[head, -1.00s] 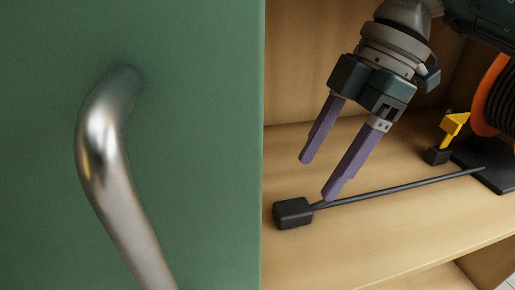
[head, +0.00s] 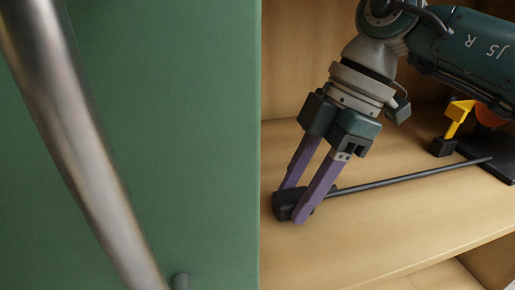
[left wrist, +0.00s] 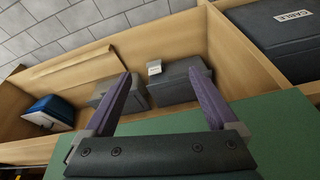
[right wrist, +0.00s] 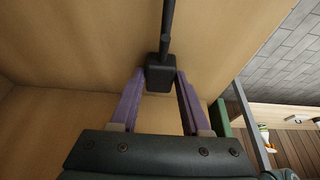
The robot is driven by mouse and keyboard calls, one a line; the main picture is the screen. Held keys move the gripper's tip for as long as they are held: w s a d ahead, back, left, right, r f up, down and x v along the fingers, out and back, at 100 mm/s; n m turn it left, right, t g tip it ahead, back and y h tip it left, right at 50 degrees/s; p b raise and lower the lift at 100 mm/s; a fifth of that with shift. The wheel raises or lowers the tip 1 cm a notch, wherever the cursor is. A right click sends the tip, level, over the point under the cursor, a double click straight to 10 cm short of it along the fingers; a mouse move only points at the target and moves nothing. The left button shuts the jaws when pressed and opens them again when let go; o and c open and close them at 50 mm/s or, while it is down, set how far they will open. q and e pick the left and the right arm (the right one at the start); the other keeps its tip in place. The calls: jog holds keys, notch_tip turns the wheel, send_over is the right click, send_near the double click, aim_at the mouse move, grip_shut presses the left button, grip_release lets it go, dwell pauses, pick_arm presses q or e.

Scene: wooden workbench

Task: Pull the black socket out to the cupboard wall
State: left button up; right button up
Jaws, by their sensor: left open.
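The black socket (head: 282,205) is a small block on the wooden cupboard floor, fixed to the end of a black cable (head: 415,178). My right gripper (head: 293,204) reaches down with its purple fingers on either side of the socket. The right wrist view shows the socket (right wrist: 160,76) between the fingertips, very close to both; whether both touch it is unclear. My left gripper (left wrist: 160,75) shows only in its own wrist view, open and empty, over the edge of a green panel.
A green door panel (head: 170,120) with a metal handle (head: 75,130) fills the left of the head view. A yellow and black piece (head: 457,120) and a partly hidden orange reel (head: 490,115) stand right. Grey boxes (left wrist: 180,82) sit in a wooden compartment.

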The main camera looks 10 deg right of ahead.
grip_shut()
jog(key=shift+a, duration=0.1)
dwell(0.9)
